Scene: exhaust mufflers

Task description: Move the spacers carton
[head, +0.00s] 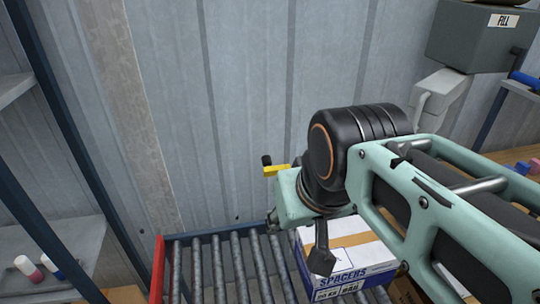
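The spacers carton (344,273) is a white box with tan tape and blue "SPACERS" print. It sits on the roller conveyor (233,268) at the bottom centre of the head view. My arm crosses above it and hides much of its right and upper part. A dark piece that looks like part of my gripper (320,256) hangs down in front of the carton's left part. The rest of the gripper is hidden by my arm. I cannot tell whether it touches the carton or whether its fingers are open or shut.
The conveyor's left rollers are bare, with a red end plate (157,270) at the left. A blue-framed shelf (60,240) holding small bottles stands at left. A grey bin (477,38) labelled "FILL" is at upper right. A corrugated wall (245,90) closes the back.

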